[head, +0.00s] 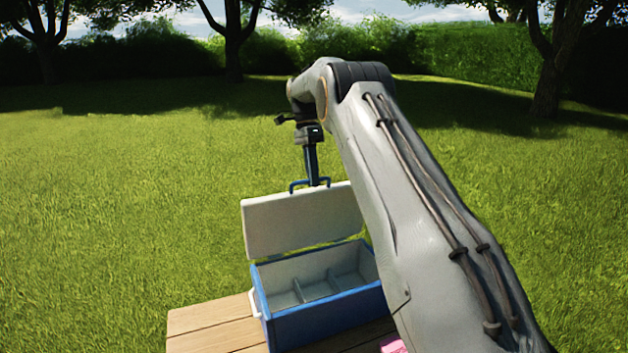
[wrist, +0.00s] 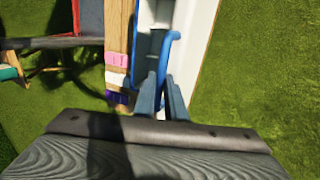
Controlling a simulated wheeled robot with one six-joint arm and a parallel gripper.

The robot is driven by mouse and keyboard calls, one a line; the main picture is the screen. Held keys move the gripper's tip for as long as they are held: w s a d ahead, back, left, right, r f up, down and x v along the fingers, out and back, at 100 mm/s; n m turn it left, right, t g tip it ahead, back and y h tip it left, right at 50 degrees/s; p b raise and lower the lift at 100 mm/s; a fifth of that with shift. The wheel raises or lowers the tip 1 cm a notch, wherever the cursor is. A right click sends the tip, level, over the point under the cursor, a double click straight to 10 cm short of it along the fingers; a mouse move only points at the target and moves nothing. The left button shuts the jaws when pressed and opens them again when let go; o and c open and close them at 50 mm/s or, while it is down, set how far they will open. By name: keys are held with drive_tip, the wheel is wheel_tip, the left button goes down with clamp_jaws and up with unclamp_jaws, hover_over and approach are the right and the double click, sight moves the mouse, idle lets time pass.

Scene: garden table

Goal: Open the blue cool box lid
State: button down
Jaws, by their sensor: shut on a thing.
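The blue cool box (head: 330,318) stands on the wooden table. Its white lid (head: 300,222) is raised and tilted back, so the inside with its dividers shows. A blue handle (head: 293,187) sits at the lid's upper edge. My gripper (head: 311,180) is above that edge, pointing down, and is shut on the handle. In the wrist view the gripper's fingers (wrist: 170,98) close around the blue handle (wrist: 164,60), with the white lid (wrist: 198,45) beside it. The right part of the box is hidden behind my arm in the head view.
The wooden table (head: 215,325) has bare planks left of the box. A pink item (head: 392,344) lies at the front, partly hidden by my arm. Pink, white and purple pieces (wrist: 117,78) show on the table in the wrist view. Grass lies around; trees stand far behind.

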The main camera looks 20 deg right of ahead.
drive_tip(key=shift+a+f, duration=0.2)
drive_tip(key=shift+f, duration=0.15)
drive_tip(key=c, duration=2)
unclamp_jaws()
drive_tip(key=shift+o, duration=0.9)
drive_tip(key=shift+d, duration=0.15)
drive_tip(key=shift+r, duration=0.15)
